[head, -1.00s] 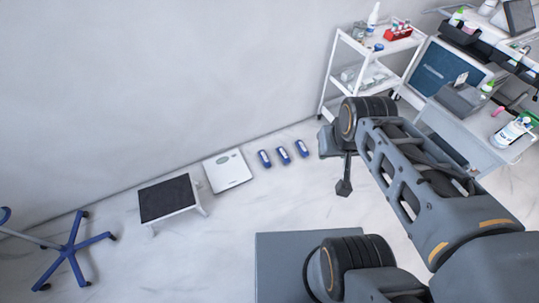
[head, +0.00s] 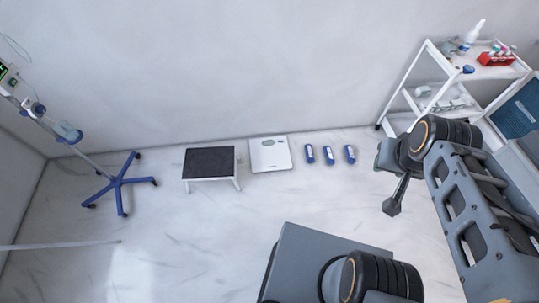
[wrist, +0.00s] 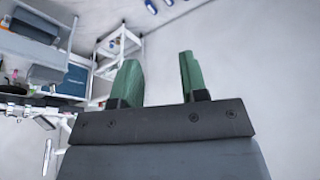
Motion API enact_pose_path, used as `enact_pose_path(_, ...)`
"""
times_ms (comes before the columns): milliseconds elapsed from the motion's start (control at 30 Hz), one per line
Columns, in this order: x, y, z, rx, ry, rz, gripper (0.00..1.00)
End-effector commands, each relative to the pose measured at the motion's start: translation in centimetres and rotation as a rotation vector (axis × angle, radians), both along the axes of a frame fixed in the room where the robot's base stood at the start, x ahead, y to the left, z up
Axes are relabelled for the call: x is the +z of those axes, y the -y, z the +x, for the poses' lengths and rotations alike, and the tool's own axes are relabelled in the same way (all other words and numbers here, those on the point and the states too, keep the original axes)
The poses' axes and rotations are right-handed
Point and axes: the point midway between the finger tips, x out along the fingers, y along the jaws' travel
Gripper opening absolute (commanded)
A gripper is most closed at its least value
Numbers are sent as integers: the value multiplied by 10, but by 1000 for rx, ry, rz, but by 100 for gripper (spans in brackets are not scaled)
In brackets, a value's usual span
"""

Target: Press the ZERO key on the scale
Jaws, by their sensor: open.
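The white scale (head: 270,160) lies on the floor against the back wall in the head view, with a grey oval display near its far edge. Its keys are too small to make out. My gripper (wrist: 160,80) shows in the wrist view with its two green fingers apart and nothing between them. In the head view my arm is at the right, well away from the scale, and the dark end of the arm (head: 393,204) hangs over bare floor. The scale does not show in the wrist view.
A step stool with a black top (head: 209,162) stands just left of the scale. Several blue devices (head: 328,155) lie to its right. A blue-based wheeled stand (head: 120,184) is at the left, a white cart (head: 440,90) at the right. The floor in front is clear.

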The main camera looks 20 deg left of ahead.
Motion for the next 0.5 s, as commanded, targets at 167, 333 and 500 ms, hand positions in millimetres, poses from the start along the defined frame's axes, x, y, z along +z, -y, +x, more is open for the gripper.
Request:
enact_pose_path(167, 0, 0, 0, 0, 0, 0, 22)
enact_pose_path(333, 0, 0, 0, 0, 0, 0, 6)
enact_pose_path(500, 0, 0, 0, 0, 0, 0, 0)
